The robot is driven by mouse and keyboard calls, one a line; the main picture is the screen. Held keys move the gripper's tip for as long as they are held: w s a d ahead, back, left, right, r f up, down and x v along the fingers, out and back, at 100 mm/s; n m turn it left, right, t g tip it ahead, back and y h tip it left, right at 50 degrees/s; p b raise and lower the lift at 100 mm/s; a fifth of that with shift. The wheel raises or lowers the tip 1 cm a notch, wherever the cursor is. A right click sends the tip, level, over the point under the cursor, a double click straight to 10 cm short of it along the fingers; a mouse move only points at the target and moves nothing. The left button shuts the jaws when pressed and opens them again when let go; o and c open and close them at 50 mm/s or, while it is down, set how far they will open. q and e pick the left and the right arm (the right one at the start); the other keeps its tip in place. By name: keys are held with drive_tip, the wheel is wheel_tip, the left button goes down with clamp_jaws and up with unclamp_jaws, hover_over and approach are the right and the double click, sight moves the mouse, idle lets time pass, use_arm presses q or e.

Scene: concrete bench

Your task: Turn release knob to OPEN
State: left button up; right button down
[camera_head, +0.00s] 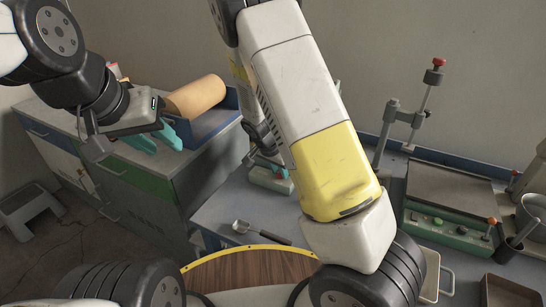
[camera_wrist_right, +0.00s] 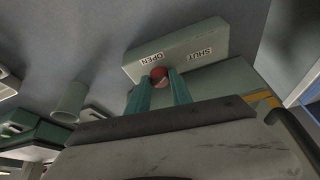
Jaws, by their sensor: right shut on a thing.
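The release knob (camera_wrist_right: 158,74) is red and round and sits on a pale green box (camera_wrist_right: 190,50) in the right wrist view. White OPEN (camera_wrist_right: 152,58) and SHUT (camera_wrist_right: 200,53) labels are on the box, upside down in this view. My right gripper (camera_wrist_right: 160,82) is shut on the knob, its teal fingers on either side. Which way the knob points cannot be told. In the head view, my right forearm covers much of the area around a green-based device (camera_head: 268,179). My left gripper (camera_head: 158,138) is open and empty at the left, near the cabinet.
A tan roll (camera_head: 195,95) lies in a blue tray on the left cabinet. A green machine (camera_head: 445,228) with a red-knobbed lever (camera_head: 434,77) stands at the right. A small scoop (camera_head: 258,232) lies on the bench. A grey step stool (camera_head: 32,212) is on the floor.

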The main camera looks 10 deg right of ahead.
drive_tip(key=n, duration=0.2)
drive_tip(key=n+y, duration=0.1)
drive_tip(key=n, duration=0.1)
drive_tip(key=n+t+y, duration=0.1)
drive_tip(key=n, duration=0.1)
drive_tip(key=shift+d, duration=0.25)
drive_tip(key=n+y, duration=0.2)
drive_tip(key=n, duration=0.2)
drive_tip(key=shift+d, duration=0.1)
drive_tip(key=shift+n, duration=0.5)
drive_tip(key=c, duration=1.2)
unclamp_jaws()
drive_tip(key=shift+o, duration=0.2)
drive_tip(key=shift+s, duration=0.1)
drive_tip(key=shift+r, duration=0.1)
drive_tip(key=v, duration=0.7)
drive_tip(key=shift+r, duration=0.25)
drive_tip(key=shift+s, duration=0.15)
